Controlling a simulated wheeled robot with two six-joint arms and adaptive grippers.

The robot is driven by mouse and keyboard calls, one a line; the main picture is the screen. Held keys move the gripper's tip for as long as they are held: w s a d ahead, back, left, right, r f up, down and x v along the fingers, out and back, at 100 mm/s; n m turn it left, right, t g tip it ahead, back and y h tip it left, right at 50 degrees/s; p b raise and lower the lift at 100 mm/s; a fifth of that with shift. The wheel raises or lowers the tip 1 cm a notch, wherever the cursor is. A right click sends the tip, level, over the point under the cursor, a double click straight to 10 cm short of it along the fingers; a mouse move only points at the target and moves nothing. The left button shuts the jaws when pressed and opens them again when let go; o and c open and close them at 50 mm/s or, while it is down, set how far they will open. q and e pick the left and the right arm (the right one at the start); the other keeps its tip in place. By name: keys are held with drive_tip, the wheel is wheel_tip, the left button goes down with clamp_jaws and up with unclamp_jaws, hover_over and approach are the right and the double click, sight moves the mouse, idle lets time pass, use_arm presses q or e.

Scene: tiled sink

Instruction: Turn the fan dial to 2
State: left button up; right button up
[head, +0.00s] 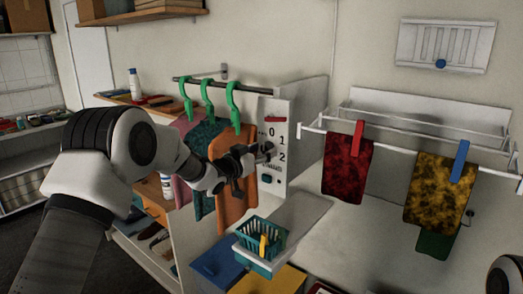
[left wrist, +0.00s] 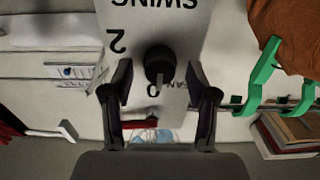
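The fan dial (left wrist: 160,62) is a round black knob on a white panel (head: 279,110) with printed 0, 1 and 2. In the left wrist view the panel is upside down. The 0 is below the knob, the 2 is at its upper left, and the knob's lower edge appears to point toward 0. My left gripper (left wrist: 158,76) is open, with a finger on each side of the knob and visible gaps. In the head view the left gripper (head: 252,157) is at the panel and partly hides the dial. My right gripper is out of view.
A rail with green hangers (head: 208,97) and hanging cloths is left of the panel. A drying rack (head: 405,131) with red and yellow cloths (head: 347,166) is at right. A teal basket (head: 258,243) is below the panel. Part of my right arm shows at lower right.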

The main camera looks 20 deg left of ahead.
use_arm(q)
clamp_jaws()
drive_tip(key=shift+f+m+b, duration=0.15)
drive_tip(key=shift+m+b, duration=0.25)
drive_tip(key=shift+b, duration=0.35)
drive_tip(key=m+b, duration=1.1)
drive_tip(key=b, duration=0.1)
drive_tip(key=shift+f, duration=0.1)
drive_tip(key=m+b, duration=0.5)
drive_tip(key=m, duration=0.1)
drive_tip(key=m+b, duration=0.2)
drive_tip(key=m, duration=0.1)
drive_tip(key=shift+m+b, duration=0.8)
drive_tip(key=shift+m, duration=0.8)
drive_tip(key=shift+r, duration=0.2)
